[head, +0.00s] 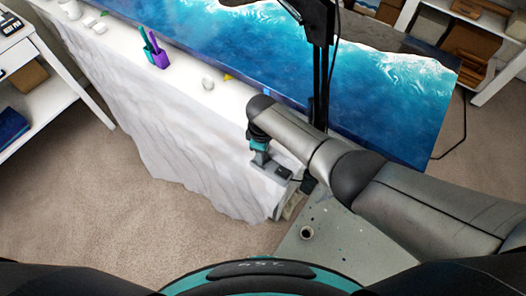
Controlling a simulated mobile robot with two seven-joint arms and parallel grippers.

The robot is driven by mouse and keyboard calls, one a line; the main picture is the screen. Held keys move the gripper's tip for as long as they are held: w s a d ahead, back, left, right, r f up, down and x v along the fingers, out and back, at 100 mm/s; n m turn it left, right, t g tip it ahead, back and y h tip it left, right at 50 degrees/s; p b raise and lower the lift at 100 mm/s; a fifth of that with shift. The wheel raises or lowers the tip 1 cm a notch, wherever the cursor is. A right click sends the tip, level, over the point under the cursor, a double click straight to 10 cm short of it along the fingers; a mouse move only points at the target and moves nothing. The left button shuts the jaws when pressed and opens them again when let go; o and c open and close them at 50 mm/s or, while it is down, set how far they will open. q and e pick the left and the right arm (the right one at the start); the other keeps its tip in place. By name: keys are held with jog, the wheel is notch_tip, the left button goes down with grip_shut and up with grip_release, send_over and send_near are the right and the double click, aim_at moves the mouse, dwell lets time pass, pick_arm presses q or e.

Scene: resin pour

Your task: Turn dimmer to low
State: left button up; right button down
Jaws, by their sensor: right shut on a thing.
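A small dark box, which looks like the dimmer (284,172), sits at the near right corner of the white-draped table. My right gripper (268,164) reaches down to it from above and is shut on it, at its left side. The dimmer's knob or slider and its setting are too small to tell, and the fingers partly hide the box. My left gripper is not in view.
A blue ocean-patterned resin panel (390,105) lies along the white-draped table (160,115). A black stand (319,80) rises behind my right arm. Purple and teal tools (156,52) and a white cup (208,84) stand further left. Shelves (25,80) flank the carpeted floor.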

jog(key=shift+c, duration=2.2)
grip_release()
jog(key=shift+w+r, duration=0.1)
jog(key=shift+r, duration=0.1)
